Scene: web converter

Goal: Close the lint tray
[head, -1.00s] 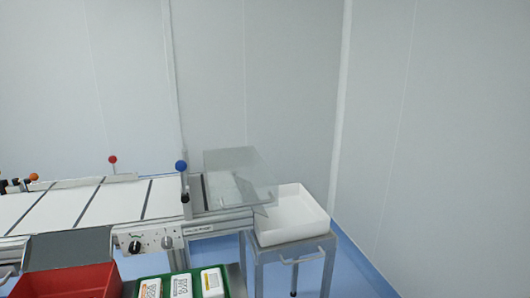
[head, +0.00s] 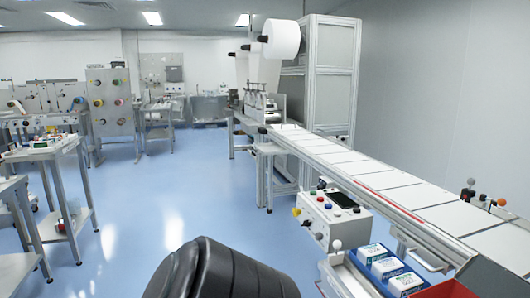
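I cannot pick out a lint tray with certainty in the head view. The converter machine (head: 262,106) stands at the far end of the long conveyor (head: 398,197), with white web rolls (head: 281,40) above it. Any tray on it is too small to tell. Neither my left nor my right gripper is in view.
A control box (head: 333,217) with buttons juts from the conveyor's near side. Blue-and-white packs (head: 384,264) and a red bin (head: 448,291) sit at lower right. Metal tables (head: 48,150) stand at left. Blue floor (head: 165,205) lies clear between. A dark ribbed form fills the bottom middle.

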